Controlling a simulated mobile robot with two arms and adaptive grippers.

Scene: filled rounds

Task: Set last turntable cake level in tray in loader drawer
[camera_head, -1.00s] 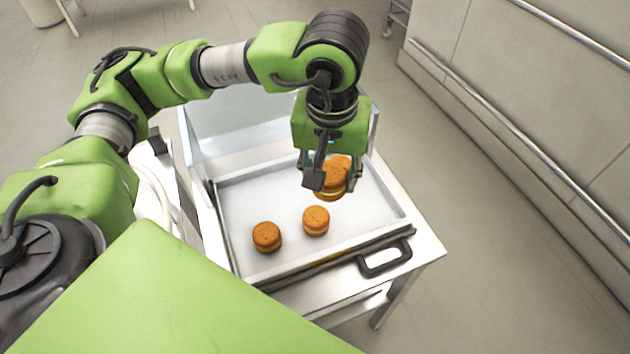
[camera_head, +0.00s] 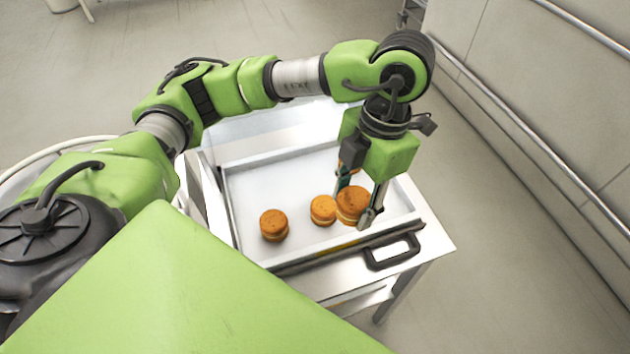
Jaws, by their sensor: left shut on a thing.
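My left gripper (camera_head: 357,202) points down over the front right of the tray (camera_head: 255,185), shut on a round orange-brown filled cake (camera_head: 351,203). The held cake looks about level and low; I cannot tell whether it touches the tray floor. Another cake (camera_head: 323,210) stands just left of it, very close in the picture. A further cake (camera_head: 274,225) stands apart at the front left. A bit of orange shows behind the gripper's far finger, mostly hidden. The tray sits in the pulled-out loader drawer. My right gripper is not in view.
The drawer's black handle (camera_head: 391,252) and dark front bar run along the near side, close to the held cake. A clear panel stands at the back. The tray's left and back floor is bare. A wall with a metal rail is to the right.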

